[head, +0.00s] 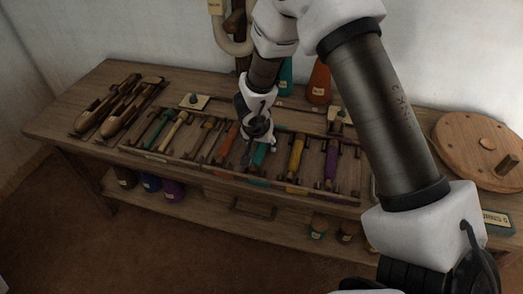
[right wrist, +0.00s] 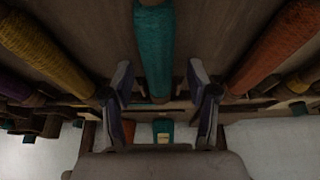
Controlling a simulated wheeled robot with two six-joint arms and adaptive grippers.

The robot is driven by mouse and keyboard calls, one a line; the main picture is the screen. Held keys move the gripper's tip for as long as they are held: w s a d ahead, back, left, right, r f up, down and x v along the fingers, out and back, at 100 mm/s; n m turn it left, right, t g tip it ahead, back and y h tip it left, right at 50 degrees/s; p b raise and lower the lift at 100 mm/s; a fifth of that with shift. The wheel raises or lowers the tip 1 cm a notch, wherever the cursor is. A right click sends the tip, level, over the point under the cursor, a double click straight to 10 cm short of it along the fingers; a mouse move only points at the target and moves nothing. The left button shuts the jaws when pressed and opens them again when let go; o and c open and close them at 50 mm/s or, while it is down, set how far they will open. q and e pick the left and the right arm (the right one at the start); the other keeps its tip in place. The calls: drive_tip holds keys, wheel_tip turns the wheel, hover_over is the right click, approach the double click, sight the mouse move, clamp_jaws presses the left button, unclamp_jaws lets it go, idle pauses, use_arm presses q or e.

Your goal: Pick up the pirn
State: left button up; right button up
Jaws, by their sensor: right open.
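Several pirns wound with coloured thread lie side by side in a wooden tray (head: 150,156) on the bench. My right gripper (head: 258,138) is open and points down over a teal pirn (head: 261,156), partly hiding it. In the right wrist view the teal pirn (right wrist: 155,45) runs down the middle, lined up with the gap between the open fingers (right wrist: 160,88), and nothing is gripped. How far the fingertips are above it I cannot tell. An orange pirn (head: 229,140) and a yellow pirn (head: 296,153) lie on either side. My left gripper is not in view.
Wooden shuttles (head: 110,108) lie at the bench's left. A round wooden disc (head: 474,148) is at the right. Orange (head: 319,84) and teal cones stand behind the tray. Coloured pots (head: 173,189) sit on the lower shelf. Neighbouring pirns leave narrow gaps beside the fingers.

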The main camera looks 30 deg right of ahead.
drive_tip(key=shift+d+f, duration=0.1)
drive_tip(key=shift+c, duration=1.1)
clamp_jaws()
